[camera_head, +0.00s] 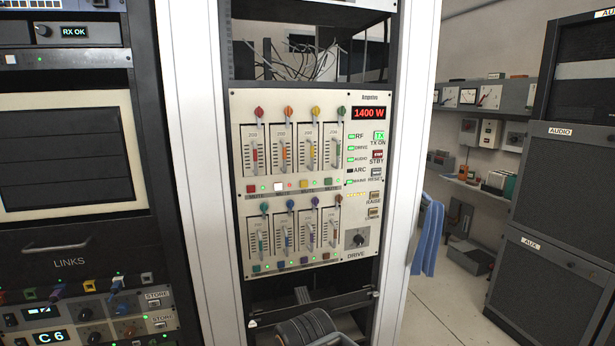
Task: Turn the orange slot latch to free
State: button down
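The orange slot latch (288,111) is a small knob at the top of the second module in the upper row of the amplifier panel (382,150). Its module has a grey handle, a slider scale with an orange marker and a pale button (279,187) below, with a red light beside it. Which way the latch is turned is too small to tell. A red latch (258,112) is to its left; a yellow latch (315,111) and a green latch (341,111) are to its right. Nothing touches the orange latch. I cannot make out my gripper's fingers.
The red display (369,113) reads 1400 W. White rack posts flank the panel. Dark ribbed rounded shapes show at the bottom centre. Open floor (440,318) lies right, beside a hanging blue cloth (428,240).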

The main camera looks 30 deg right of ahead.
aim_at(288, 111)
jog(key=u, duration=1)
jog(key=i, duration=0.65)
jog(key=z, duration=0.1)
